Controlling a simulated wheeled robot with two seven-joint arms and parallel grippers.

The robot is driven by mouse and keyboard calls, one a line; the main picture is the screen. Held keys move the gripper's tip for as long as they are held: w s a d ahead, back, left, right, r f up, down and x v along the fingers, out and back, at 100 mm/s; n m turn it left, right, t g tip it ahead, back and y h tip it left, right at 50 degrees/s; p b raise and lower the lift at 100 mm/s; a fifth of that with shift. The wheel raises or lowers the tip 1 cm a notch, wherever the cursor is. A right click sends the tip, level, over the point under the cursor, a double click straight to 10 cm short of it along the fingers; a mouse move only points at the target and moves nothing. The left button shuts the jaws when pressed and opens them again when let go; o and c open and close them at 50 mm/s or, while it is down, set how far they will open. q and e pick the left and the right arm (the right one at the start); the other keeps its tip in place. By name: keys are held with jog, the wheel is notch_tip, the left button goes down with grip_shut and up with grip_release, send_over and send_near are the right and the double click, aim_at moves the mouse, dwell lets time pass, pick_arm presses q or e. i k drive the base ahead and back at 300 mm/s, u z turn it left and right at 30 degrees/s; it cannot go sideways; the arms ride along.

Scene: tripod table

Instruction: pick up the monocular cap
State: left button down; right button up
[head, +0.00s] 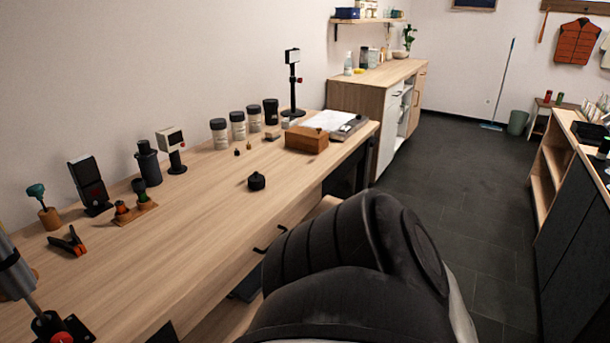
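A small black round cap-like piece (257,181) with a raised narrower top sits on the wooden table (205,225), near the middle of its width. It looks like the monocular cap, but it is too small to be certain. Bare tabletop surrounds it and nothing touches it. I can make out neither my left nor my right gripper in the head view.
Behind it stand lidded jars (237,126), a black cylinder on a base (148,163) and a small white-faced device (173,150). A wooden box (306,139) is right of it. An orange-and-black clamp (68,241) lies left. The tabletop in front is clear.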

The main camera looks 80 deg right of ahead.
aim_at(257, 181)
jog(key=z, duration=3.5)
jog(key=i, duration=3.05)
jog(key=u, duration=3.95)
